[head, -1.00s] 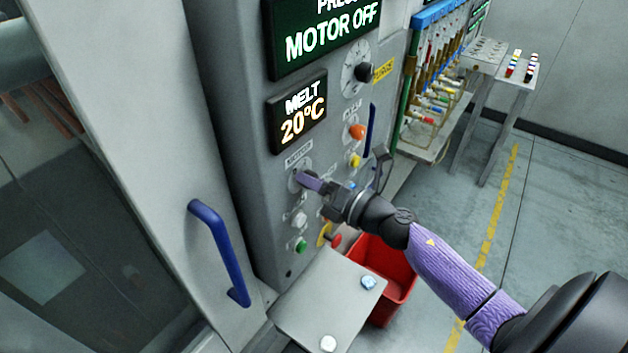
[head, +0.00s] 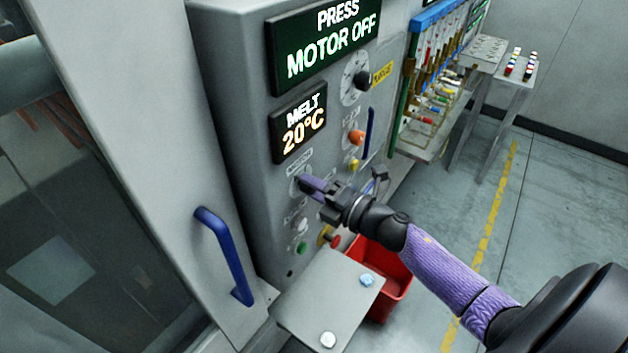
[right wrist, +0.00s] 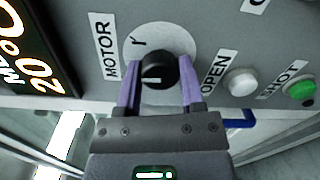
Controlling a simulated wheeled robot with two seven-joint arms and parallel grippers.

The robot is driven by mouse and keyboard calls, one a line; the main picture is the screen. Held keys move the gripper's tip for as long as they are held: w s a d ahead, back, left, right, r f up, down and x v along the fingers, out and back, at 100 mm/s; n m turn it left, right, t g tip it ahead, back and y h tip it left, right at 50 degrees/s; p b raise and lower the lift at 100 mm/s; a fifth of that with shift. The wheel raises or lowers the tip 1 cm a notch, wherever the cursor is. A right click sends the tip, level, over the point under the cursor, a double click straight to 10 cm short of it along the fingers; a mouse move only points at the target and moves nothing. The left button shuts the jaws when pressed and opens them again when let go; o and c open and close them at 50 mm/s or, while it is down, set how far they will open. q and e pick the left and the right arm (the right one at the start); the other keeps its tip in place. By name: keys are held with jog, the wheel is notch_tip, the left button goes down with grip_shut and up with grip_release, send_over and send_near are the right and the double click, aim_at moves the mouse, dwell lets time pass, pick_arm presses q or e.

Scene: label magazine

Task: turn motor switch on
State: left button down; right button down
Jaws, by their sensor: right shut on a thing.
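The motor switch is a round black knob (right wrist: 158,72) on a pale disc, beside a label reading MOTOR (right wrist: 104,50) in the right wrist view. My right gripper (right wrist: 158,85) has its two purple fingers on either side of the knob and is shut on it. In the head view my right gripper (head: 310,186) reaches the panel below the MELT display, and its fingers mostly hide the knob. The upper display (head: 325,38) reads PRESS MOTOR OFF. My left gripper is not in view.
Below the switch are a white button (right wrist: 240,82), a green button (right wrist: 301,90) and a red button (head: 334,241). A grey shelf (head: 325,300) juts out below, with a red bin (head: 392,275) beside it. A blue door handle (head: 226,258) is at left.

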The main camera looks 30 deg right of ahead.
jog(key=shift+m+p, duration=1.55)
jog(key=shift+m, duration=2.15)
jog(key=shift+c, duration=1)
grip_release()
jog(key=v, duration=1)
jog(key=shift+b, duration=0.45)
